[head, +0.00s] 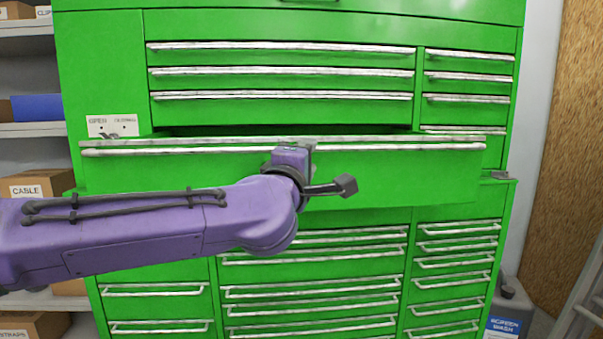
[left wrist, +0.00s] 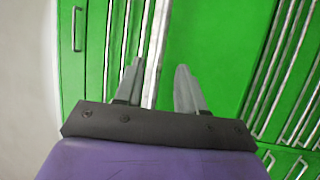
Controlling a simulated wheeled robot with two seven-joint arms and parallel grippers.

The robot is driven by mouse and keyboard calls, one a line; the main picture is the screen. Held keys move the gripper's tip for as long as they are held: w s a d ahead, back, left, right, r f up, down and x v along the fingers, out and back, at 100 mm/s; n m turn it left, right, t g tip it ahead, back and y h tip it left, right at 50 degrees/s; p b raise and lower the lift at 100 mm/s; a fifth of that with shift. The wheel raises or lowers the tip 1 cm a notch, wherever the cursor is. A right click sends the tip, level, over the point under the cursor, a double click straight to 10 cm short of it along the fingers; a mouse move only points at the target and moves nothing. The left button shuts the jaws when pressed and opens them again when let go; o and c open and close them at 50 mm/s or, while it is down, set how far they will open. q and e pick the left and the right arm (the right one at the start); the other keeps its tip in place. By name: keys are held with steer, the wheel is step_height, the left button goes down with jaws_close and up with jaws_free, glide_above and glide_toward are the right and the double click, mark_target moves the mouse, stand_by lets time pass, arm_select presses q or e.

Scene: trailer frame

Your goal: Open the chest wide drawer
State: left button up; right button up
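The green chest (head: 465,30) fills the head view. Its wide drawer (head: 400,180) stands out from the chest front, with a dark gap (head: 350,130) above its top edge. The drawer's long silver handle (head: 420,148) runs along its upper front. My left gripper (head: 308,148) is at the middle of this handle, partly hidden by its own wrist. In the left wrist view its two fingers (left wrist: 160,80) are spread, with a silver rail (left wrist: 157,45) between them, close to the left finger. Green shows between the rail and the right finger. My right gripper is not in view.
Narrower closed drawers (head: 280,80) lie above the wide drawer, and more (head: 310,290) lie below it. Shelves with boxes (head: 38,185) stand at the left. A dark container with a blue label (head: 503,327) and a ladder (head: 590,290) are at the lower right.

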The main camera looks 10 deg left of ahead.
arm_select(q)
steer(key=b+v, duration=0.1)
steer(key=v, duration=0.5)
steer(key=shift+s, duration=0.4)
steer(key=shift+a+f, duration=0.1)
steer(key=shift+a, duration=0.05)
